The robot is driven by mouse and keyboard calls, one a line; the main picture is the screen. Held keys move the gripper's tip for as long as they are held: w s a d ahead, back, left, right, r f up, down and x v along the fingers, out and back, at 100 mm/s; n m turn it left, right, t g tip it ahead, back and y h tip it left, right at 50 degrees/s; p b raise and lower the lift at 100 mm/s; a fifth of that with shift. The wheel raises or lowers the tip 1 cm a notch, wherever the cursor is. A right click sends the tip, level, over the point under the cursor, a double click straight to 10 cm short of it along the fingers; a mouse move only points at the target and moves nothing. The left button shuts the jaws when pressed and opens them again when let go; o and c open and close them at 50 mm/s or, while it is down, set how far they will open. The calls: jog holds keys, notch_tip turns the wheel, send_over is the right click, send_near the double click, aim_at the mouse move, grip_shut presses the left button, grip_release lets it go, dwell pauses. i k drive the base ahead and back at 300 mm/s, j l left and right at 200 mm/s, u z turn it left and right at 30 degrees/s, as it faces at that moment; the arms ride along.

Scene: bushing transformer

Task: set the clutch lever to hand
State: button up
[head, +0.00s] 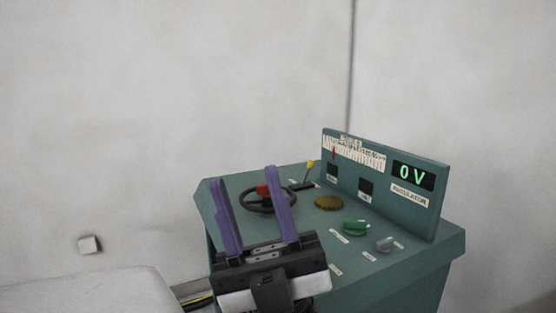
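A short lever with a yellow tip (310,166) stands up from a dark slot on the top of the green control desk (375,285), near its back edge. It looks like the clutch lever; its label is too small to read. My gripper (245,177) is open, with two purple fingers spread apart and nothing visible between them. The gripper is in front of the desk's left part, and the lever appears to the right of the right finger. A black handwheel (268,211) with a red part (263,190) shows between and behind the fingers, partly hidden by the right finger.
A brass disc (328,203), a green knob (356,228) and a grey knob (384,244) sit right of the lever. An upright panel (408,215) with a display (413,175) reading 0 V stands along the desk's right back. A pale surface (90,292) lies at lower left.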

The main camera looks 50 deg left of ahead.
aim_at(310, 163)
jog(key=u, duration=1.4)
jog(key=l+u, duration=0.15)
jog(key=l, duration=1.85)
jog(key=i, duration=0.05)
